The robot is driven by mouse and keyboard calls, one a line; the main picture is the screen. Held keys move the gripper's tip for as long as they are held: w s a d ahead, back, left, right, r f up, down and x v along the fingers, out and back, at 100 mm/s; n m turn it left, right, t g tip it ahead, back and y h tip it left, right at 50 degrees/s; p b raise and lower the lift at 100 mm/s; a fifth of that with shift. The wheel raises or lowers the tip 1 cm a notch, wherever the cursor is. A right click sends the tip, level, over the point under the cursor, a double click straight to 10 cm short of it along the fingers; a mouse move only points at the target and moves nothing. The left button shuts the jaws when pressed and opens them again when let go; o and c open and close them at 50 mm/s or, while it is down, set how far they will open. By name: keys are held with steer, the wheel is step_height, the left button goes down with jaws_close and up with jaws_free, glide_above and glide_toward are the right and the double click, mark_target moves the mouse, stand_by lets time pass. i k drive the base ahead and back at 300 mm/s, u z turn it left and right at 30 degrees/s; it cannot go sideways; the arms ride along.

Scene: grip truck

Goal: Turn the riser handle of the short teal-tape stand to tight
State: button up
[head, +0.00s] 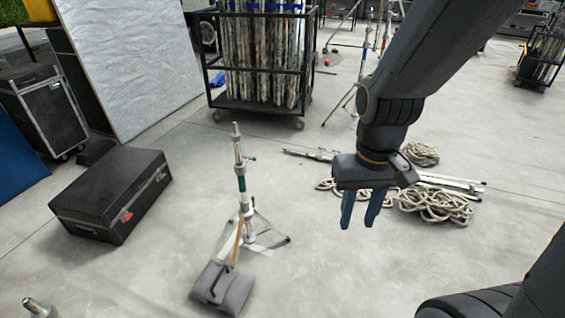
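The short stand with teal tape (241,184) stands upright on spread legs at the middle left of the head view. Small handles stick out from its column; the upper one (252,158) points to the right. I cannot tell whether any handle is tight or loose. My gripper (359,222) hangs to the right of the stand, with its two blue fingers pointing down. The fingers are apart, with nothing between them. It is clear of the stand and touches nothing.
A grey sandbag (224,288) lies at the stand's front leg. A black case (110,195) lies to the left. Coiled rope (435,203) and metal poles lie right of my gripper. A pipe cart (262,108) stands behind. The floor between stand and gripper is clear.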

mark_target(247, 158)
steer(key=z, duration=0.5)
steer(key=i, duration=1.05)
steer(key=u, duration=0.75)
steer(key=i, duration=0.45)
steer(key=u, duration=0.35)
